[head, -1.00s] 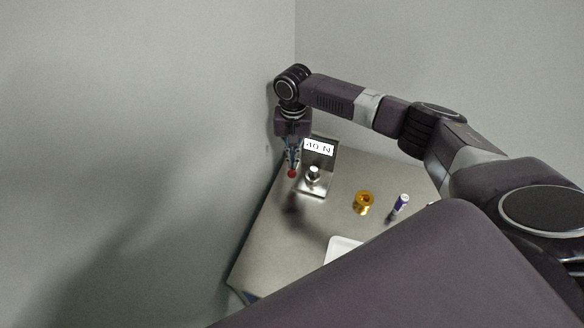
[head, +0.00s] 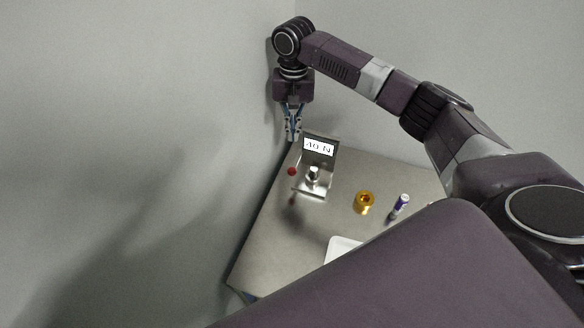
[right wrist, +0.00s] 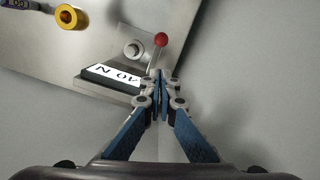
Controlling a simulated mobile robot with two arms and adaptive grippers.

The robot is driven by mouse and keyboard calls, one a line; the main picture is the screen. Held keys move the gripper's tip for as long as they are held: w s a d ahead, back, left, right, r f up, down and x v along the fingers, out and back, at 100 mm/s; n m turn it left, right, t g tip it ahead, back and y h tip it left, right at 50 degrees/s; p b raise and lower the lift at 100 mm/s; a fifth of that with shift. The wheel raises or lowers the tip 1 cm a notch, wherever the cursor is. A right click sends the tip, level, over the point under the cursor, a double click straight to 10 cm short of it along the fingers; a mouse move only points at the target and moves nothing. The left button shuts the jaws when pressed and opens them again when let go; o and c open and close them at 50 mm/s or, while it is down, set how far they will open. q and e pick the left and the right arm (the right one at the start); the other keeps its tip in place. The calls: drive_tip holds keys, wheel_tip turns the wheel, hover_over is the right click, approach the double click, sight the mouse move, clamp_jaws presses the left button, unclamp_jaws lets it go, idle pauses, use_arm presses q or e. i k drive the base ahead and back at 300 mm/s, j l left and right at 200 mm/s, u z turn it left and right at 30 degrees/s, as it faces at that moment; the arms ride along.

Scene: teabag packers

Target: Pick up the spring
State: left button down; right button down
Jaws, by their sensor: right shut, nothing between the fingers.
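I cannot make out a clear spring in either view. A small silver cylindrical part (head: 313,174) stands on the metal tester (head: 318,190), and it also shows in the right wrist view (right wrist: 133,49). I cannot tell whether it is the spring. A red ball knob (head: 292,171) is at the tester's left side. My right gripper (head: 292,138) is shut and empty, fingers down, above and behind the tester near the wall. In the right wrist view its fingertips (right wrist: 160,76) overlap the display edge in the picture. My left gripper is not in view.
A gold spool-like part (head: 364,202), a purple and white tube (head: 400,204) and a white tray (head: 343,246) are on the metal table (head: 270,250). Walls stand close behind and left. The table's left front is clear.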

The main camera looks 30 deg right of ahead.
sight(314, 169)
drive_tip(key=k+j, duration=0.5)
drive_tip(key=k, duration=0.15)
drive_tip(key=k+j, duration=0.5)
drive_tip(key=k, duration=0.2)
